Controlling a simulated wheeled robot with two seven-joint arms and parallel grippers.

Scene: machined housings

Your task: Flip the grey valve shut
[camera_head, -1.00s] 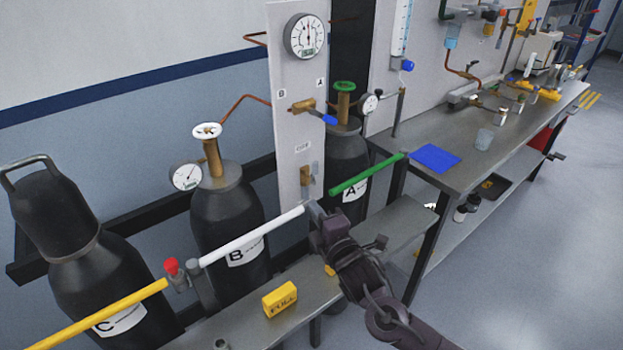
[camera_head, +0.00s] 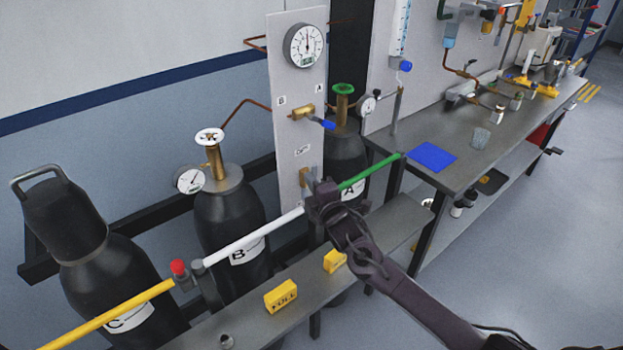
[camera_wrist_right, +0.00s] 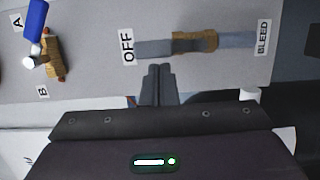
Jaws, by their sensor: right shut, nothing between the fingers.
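The grey valve has a brass body (camera_head: 303,178) low on the white panel; it also shows in the right wrist view (camera_wrist_right: 195,42). In that view grey parts run from the brass along one line, one (camera_wrist_right: 154,48) toward the OFF label and one (camera_wrist_right: 237,40) toward the BLEED label. My right gripper (camera_head: 313,186) is at the panel, partly covering the valve in the head view. In the wrist view its fingers (camera_wrist_right: 160,68) are shut and empty, tips right by the grey part on the OFF side. I cannot tell whether they touch it. My left gripper is not in view.
A brass valve with a blue handle (camera_head: 328,124) is higher on the panel (camera_head: 288,85). A white bar (camera_head: 252,236) and a green bar (camera_head: 370,173) run close to my right gripper. Gas cylinders (camera_head: 228,215) stand behind, and a yellow FULL block (camera_head: 280,296) lies on the shelf.

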